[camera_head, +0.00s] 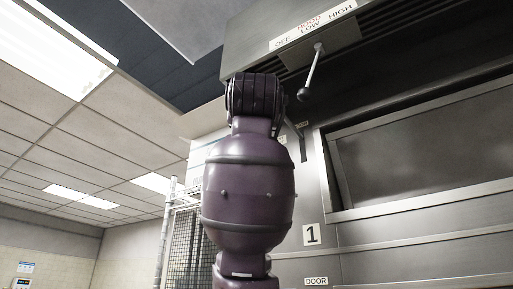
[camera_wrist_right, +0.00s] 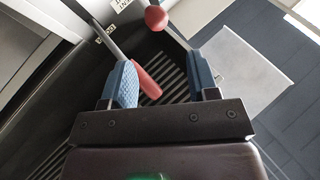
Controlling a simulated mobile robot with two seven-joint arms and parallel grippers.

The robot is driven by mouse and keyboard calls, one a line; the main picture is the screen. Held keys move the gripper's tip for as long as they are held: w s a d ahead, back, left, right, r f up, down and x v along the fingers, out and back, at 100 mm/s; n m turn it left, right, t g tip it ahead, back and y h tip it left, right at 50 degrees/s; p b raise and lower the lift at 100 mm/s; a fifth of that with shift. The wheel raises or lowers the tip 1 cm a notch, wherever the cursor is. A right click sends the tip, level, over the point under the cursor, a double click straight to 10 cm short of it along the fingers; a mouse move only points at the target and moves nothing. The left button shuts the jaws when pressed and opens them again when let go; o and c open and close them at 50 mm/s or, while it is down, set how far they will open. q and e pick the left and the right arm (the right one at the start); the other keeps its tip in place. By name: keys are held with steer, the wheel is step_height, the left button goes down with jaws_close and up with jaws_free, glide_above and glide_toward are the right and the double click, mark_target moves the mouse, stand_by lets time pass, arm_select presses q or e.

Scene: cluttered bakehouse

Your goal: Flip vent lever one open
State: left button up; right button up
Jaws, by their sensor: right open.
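In the right wrist view, my right gripper (camera_wrist_right: 161,72) is open, with a blue pad on each side. A lever with a red grip (camera_wrist_right: 146,78) and a metal shank lies between the fingers, nearer the left one. I cannot tell whether it touches that pad. A small label (camera_wrist_right: 104,36) is beside its shank. In the head view, part of a dark lever (camera_head: 299,128) shows just right of my purple arm, beside a small label. My arm hides my right gripper there. My left gripper is in neither view.
A hood lever (camera_head: 313,72) with a ball knob hangs close above right, under an OFF/LOW/HIGH label (camera_head: 314,27). A red ball knob (camera_wrist_right: 156,17) sits just beyond my fingers. The oven window (camera_head: 420,150) is at right, and a wire rack (camera_head: 183,230) is at lower left.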

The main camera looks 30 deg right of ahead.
steer(key=shift+g+y, duration=0.3)
steer(key=p+x, duration=0.1)
steer(key=x, duration=0.2)
steer(key=p+x, duration=0.1)
steer(key=x, duration=0.2)
steer(key=p+x, duration=0.1)
steer(key=x, duration=0.2)
steer(key=shift+w+d+f, duration=0.2)
steer(key=shift+w+d, duration=0.05)
steer(key=shift+w, duration=0.2)
steer(key=shift+w+d+r+p, duration=0.15)
steer(key=shift+w+d+p, duration=0.15)
steer(key=shift+p, duration=0.1)
steer(key=shift+w, duration=0.1)
steer(key=shift+c, duration=0.3)
steer(key=c, duration=0.5)
jaws_close()
